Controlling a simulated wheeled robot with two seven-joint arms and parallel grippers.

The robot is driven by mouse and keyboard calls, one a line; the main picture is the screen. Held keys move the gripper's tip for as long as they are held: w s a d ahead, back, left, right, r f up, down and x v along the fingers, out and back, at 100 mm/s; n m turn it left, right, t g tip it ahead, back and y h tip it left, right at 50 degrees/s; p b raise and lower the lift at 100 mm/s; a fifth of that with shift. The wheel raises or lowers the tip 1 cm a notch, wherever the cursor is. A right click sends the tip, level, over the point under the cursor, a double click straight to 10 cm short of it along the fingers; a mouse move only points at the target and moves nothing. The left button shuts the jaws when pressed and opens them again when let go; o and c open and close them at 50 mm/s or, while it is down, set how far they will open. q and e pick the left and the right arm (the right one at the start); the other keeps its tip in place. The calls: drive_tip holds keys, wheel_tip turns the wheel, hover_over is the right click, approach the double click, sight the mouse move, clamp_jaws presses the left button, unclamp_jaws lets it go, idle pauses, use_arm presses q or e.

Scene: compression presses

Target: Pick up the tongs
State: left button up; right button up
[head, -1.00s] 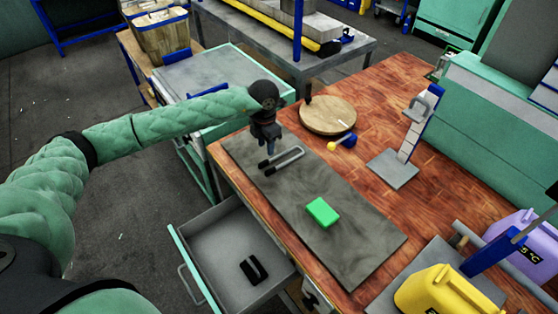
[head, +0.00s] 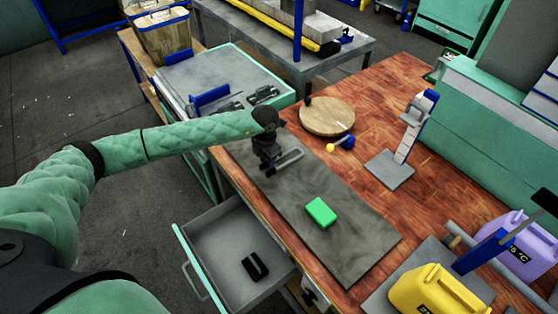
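The tongs (head: 290,159), a thin grey U-shaped tool, lie on the dark grey mat (head: 345,255) near its far left end. Their bent end shows to the right of my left gripper. Their other end is hidden behind the gripper. My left gripper (head: 268,169) points down right over the tongs, low at the mat. Its dark fingers blend with the tool, so I cannot tell whether they are open or shut on it. My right gripper is not in view.
A green block (head: 320,212) lies on the mat. A round wooden board (head: 327,116), a yellow-knobbed blue part (head: 345,142) and a grey-and-blue stand (head: 390,168) are beyond. A yellow jug (head: 435,290) stands at lower right. An open drawer (head: 215,247) holds a black object (head: 255,266).

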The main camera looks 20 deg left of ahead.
use_arm(q)
drive_tip(key=shift+f, duration=0.1)
clamp_jaws()
idle(0.4)
